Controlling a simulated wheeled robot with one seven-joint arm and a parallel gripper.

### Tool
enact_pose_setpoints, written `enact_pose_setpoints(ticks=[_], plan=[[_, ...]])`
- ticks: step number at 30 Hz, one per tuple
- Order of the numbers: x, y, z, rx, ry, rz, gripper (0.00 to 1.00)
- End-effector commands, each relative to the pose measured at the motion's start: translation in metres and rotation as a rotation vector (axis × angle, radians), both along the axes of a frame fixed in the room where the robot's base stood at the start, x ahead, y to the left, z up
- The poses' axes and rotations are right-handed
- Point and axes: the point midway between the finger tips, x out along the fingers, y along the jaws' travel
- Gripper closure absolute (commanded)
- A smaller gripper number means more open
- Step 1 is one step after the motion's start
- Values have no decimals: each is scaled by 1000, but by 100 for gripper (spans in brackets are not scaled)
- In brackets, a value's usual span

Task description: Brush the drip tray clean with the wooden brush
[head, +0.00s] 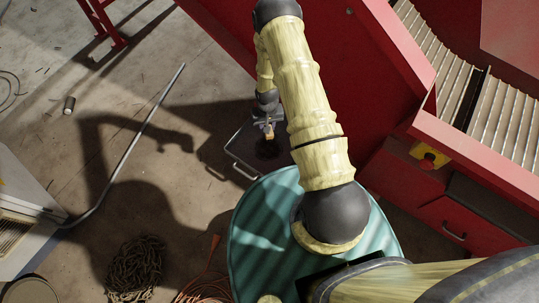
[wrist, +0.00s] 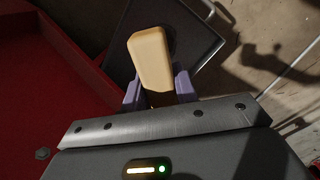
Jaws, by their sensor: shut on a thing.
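The wooden brush (wrist: 150,58) is a pale tan block in the wrist view, held between the purple fingers of my gripper (wrist: 161,90). In the head view my gripper (head: 267,124) and the small tan brush show above the drip tray, partly behind my arm. The drip tray (head: 238,147) is dark and shallow with a handle at its front left edge. A dark patch lies on its floor. In the wrist view the tray (wrist: 205,52) lies beyond the brush. I cannot tell whether the bristles touch it.
A red machine (head: 345,90) with a roller conveyor (head: 440,55) stands to the right. A cable heap (head: 135,268) and orange cable (head: 205,288) lie on the floor. Open concrete floor lies left of the tray.

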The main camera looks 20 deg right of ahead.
Motion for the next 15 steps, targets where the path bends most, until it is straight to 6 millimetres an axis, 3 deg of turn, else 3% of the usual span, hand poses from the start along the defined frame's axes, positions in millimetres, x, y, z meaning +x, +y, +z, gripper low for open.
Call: enact_pose_setpoints(ticks=[1, 15], plan=[[-1, 0, -28, -1, 1, -3, 89], [-6, -5, -162, -12, -1, -24, 89]])
